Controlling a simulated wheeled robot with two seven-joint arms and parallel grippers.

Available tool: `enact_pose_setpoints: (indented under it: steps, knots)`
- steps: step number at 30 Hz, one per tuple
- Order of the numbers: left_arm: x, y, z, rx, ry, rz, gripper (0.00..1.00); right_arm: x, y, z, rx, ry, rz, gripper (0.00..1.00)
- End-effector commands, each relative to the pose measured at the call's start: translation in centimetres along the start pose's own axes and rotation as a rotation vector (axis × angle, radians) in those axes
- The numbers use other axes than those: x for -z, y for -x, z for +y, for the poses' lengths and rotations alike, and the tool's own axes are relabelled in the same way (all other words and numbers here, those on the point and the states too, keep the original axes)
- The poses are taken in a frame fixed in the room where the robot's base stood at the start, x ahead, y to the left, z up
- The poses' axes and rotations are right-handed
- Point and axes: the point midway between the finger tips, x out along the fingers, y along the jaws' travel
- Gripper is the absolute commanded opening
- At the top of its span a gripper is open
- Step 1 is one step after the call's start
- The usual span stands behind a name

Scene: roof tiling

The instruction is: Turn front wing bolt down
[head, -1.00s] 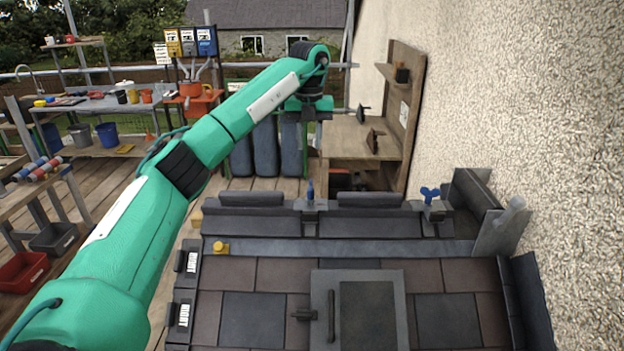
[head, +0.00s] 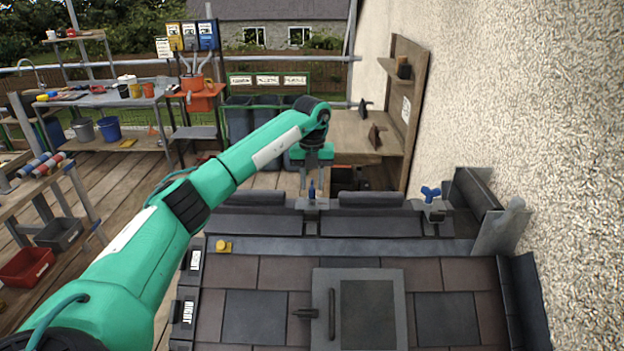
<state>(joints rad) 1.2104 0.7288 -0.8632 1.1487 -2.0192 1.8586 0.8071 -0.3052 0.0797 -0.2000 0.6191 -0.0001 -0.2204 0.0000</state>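A blue wing bolt (head: 312,189) stands upright on a grey clamp at the top edge of the roof, in the middle of the head view, its wings seen nearly edge-on. A second blue wing bolt (head: 430,193) stands on a similar clamp (head: 436,211) further right, its wings spread to the camera. My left gripper (head: 312,184) points down over the first bolt. Its two fingers are apart, one on each side of the bolt in the picture. I cannot tell whether they are level with it or behind it. My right gripper is out of view.
Dark ridge pieces (head: 371,223) lie along the roof top. Below are slate tiles (head: 255,316), a framed hatch (head: 368,314) and a yellow knob (head: 223,246). A rough wall (head: 500,110) closes off the right. A wooden shelf unit (head: 402,110) stands behind, workbenches at left.

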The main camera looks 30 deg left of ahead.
Motion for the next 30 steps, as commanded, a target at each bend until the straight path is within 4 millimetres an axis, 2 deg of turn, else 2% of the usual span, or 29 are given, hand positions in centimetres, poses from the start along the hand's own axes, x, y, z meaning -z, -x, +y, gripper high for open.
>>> enact_pose_setpoints:
  steps: [4, 5, 9, 20, 30]
  knots:
    - [0.00, -0.01, 0.00, 0.000, 0.000, 0.000, 0.30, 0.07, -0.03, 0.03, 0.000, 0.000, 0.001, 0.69]
    - [0.00, 0.00, 0.00, 0.000, 0.000, 0.000, 0.26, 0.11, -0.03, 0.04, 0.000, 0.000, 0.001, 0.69]
    - [0.00, 0.00, 0.01, 0.000, 0.000, 0.000, 0.00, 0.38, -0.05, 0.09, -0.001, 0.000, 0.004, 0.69]
    - [-0.04, 0.03, 0.02, 0.000, -0.042, -0.001, 0.00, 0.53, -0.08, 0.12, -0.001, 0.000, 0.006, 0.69]
    - [-0.08, 0.09, 0.04, 0.000, -0.269, -0.002, 0.00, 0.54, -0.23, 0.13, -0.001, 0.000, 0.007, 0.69]
